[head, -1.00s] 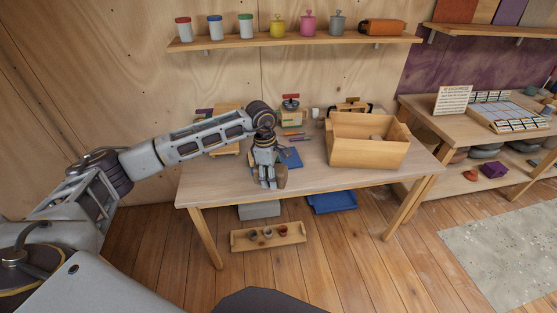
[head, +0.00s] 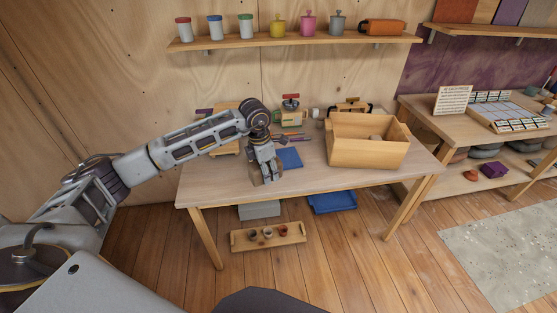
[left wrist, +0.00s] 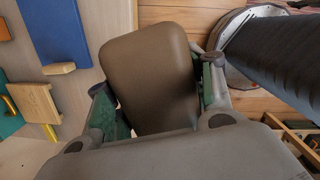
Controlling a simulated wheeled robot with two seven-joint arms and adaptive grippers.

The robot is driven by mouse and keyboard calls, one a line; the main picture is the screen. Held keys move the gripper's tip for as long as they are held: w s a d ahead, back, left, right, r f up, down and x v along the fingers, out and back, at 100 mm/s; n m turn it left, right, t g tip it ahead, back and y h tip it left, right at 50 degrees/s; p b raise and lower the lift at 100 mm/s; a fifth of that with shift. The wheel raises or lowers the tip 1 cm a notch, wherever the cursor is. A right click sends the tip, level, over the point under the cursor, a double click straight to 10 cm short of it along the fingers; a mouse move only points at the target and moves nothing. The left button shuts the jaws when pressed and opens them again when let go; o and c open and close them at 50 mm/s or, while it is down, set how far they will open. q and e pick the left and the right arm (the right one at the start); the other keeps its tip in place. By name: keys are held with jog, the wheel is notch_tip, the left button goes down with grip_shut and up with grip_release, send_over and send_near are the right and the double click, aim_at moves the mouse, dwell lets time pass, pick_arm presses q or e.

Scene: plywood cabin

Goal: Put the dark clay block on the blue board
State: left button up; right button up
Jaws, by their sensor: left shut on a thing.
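The dark clay block (left wrist: 150,70) is a smooth brown-grey block with rounded edges in the left wrist view. My left gripper (left wrist: 160,95) is shut on it, with a finger on each side. In the head view my left gripper (head: 266,177) points down near the table's front edge, and the block is mostly hidden there. The blue board (head: 289,158) lies flat on the table, behind and right of the gripper. It also shows in the left wrist view (left wrist: 55,28), apart from the block. My right gripper is not in view.
An open wooden box (head: 366,153) stands on the table's right side, with a greyish thing inside. Tools and small items lie behind the board. The table (head: 215,190) is bare at its front left. A shelf (head: 300,40) with jars hangs above.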

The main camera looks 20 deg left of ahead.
aim_at(254, 162)
pick_arm(q)
jog(key=n, duration=0.2)
jog(key=a+n, duration=0.1)
jog(key=shift+w+r+n, duration=0.15)
jog(key=shift+r+n, duration=0.15)
jog(key=n, duration=0.2)
jog(key=a+n+y, duration=0.1)
jog(key=shift+a+r+n, duration=0.1)
jog(key=shift+r+n, duration=0.1)
jog(key=shift+n, duration=0.2)
jog(key=n, duration=0.1)
jog(key=a+n, duration=0.1)
jog(key=n, duration=0.1)
jog(key=shift+w+a+r+n, duration=0.1)
jog(key=shift+a+r+n, duration=0.1)
jog(key=shift+n, duration=0.1)
jog(key=n, duration=0.2)
jog(key=a+n, duration=0.1)
jog(key=shift+a+r+n+y, duration=0.15)
jog(key=shift+r+n+y, duration=0.05)
jog(key=shift+n+y, duration=0.2)
jog(key=shift+a+f, duration=0.1)
jog(key=shift+f, duration=0.1)
notch_tip(254, 162, down, 7)
jog(key=b, duration=0.7)
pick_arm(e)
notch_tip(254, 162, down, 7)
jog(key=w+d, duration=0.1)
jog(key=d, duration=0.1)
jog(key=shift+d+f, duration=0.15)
